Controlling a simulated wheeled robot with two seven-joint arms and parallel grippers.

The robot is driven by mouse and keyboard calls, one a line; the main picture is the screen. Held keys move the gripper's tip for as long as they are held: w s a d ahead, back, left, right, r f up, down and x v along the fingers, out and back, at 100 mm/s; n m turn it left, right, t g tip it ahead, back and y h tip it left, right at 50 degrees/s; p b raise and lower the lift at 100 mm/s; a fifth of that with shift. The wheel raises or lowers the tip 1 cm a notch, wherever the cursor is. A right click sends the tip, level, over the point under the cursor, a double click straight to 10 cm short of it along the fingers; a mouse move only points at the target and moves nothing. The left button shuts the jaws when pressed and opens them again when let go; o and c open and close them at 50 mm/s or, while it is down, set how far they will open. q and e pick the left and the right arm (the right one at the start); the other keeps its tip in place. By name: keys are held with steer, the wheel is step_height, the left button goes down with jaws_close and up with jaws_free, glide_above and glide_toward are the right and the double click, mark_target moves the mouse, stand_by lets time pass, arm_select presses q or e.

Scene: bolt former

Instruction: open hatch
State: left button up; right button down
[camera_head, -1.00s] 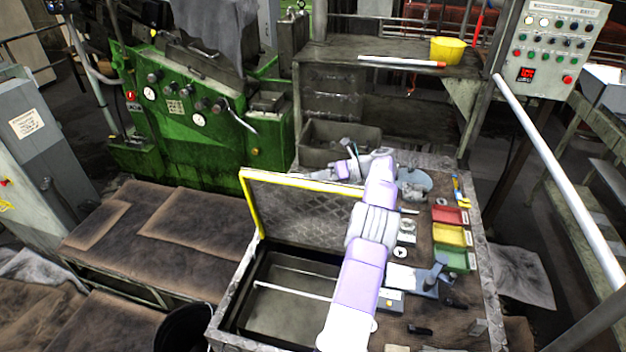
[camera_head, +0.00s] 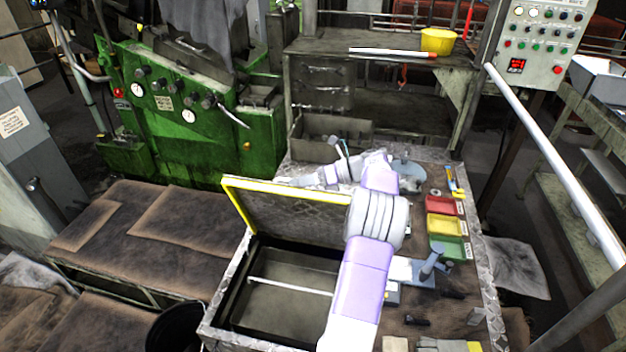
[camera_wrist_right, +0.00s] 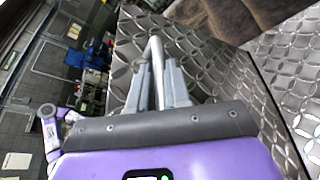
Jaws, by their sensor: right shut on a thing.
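The hatch lid (camera_head: 285,213) has a yellow rim and a dark diamond-plate inner face. It stands raised, leaning back from its hinge edge at the rear of the rectangular opening (camera_head: 290,290) in the bench top. My right gripper (camera_head: 322,177) is behind the lid's top edge, its fingers small and partly hidden in the head view. In the right wrist view my right gripper (camera_wrist_right: 159,82) is shut on a round metal handle (camera_wrist_right: 155,48) on the lid's diamond-plate outer face (camera_wrist_right: 225,75). My left gripper is in neither view.
Red (camera_head: 444,205), yellow (camera_head: 446,225) and green (camera_head: 450,247) trays lie on the bench right of my arm. A grey bin (camera_head: 330,134) stands behind the lid. A green machine (camera_head: 190,115) is at back left, a control panel (camera_head: 540,45) at upper right.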

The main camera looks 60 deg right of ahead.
mark_target(300, 194)
steer(key=shift+n+h, duration=0.3)
steer(key=shift+n, duration=0.2)
steer(key=a, duration=0.1)
steer(key=a+b, duration=0.1)
steer(key=s+a+f+b, duration=0.1)
steer(key=shift+a+f, duration=0.1)
steer(key=shift+a, duration=0.3)
steer(key=c, duration=1.4)
jaws_free()
steer(key=shift+c, duration=0.2)
steer(key=shift+w, duration=0.1)
steer(key=shift+d, duration=0.1)
steer(key=shift+p+v, duration=0.3)
steer(key=shift+v, duration=3.55)
